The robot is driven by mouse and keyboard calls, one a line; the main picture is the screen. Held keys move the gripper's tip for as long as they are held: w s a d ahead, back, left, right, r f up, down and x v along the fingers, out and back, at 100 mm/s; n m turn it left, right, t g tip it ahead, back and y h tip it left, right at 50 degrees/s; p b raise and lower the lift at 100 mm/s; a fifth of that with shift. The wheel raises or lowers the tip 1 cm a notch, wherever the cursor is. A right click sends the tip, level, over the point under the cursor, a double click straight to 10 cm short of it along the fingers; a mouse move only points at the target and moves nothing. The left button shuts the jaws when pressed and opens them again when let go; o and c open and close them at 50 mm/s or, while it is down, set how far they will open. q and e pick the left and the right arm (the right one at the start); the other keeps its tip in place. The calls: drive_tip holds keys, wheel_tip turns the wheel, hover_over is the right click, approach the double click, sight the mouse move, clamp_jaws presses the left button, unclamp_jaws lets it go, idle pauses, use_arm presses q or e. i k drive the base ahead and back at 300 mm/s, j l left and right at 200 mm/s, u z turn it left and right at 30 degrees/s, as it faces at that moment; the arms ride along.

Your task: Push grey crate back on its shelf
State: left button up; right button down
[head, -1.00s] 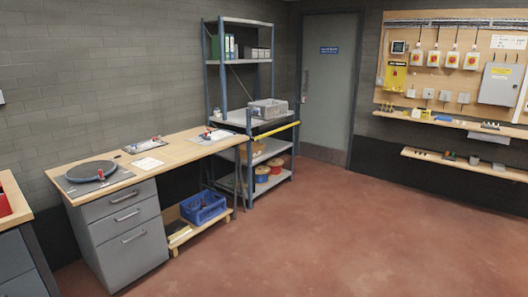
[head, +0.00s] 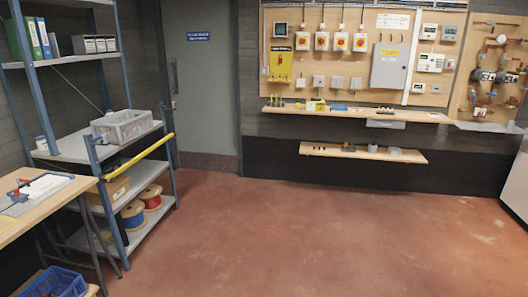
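The grey crate (head: 122,127) is an open plastic box on the middle shelf (head: 72,148) of the blue metal rack at the left of the head view. It sits at the right part of that shelf, near its front edge. A yellow bar (head: 138,155) runs along the front of the rack, just below and in front of the crate. Neither of my grippers is in view.
A wooden bench (head: 40,205) stands at the left, close in front of the rack, with a blue crate (head: 55,283) low down by it. Cable reels (head: 133,215) sit on the rack's bottom shelf. The red floor (head: 300,235) is clear ahead and to the right.

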sight(116, 137)
drive_tip(key=i+u, duration=0.1)
drive_tip(key=i, duration=0.45)
drive_tip(key=i+l+u, duration=0.1)
drive_tip(key=i, duration=0.45)
drive_tip(key=i+l+u, duration=0.1)
drive_tip(key=i+l, duration=0.15)
drive_tip(key=i, duration=0.3)
drive_tip(key=i+l+u, duration=0.1)
drive_tip(key=i, duration=0.45)
drive_tip(key=i+j+u, duration=0.3)
drive_tip(key=i, duration=0.35)
drive_tip(key=i+u, duration=0.25)
drive_tip(key=i, duration=0.35)
drive_tip(key=i+u, duration=0.3)
drive_tip(key=i, duration=0.35)
drive_tip(key=i+l+u, duration=0.3)
drive_tip(key=i, duration=1.05)
drive_tip(key=u, duration=0.05)
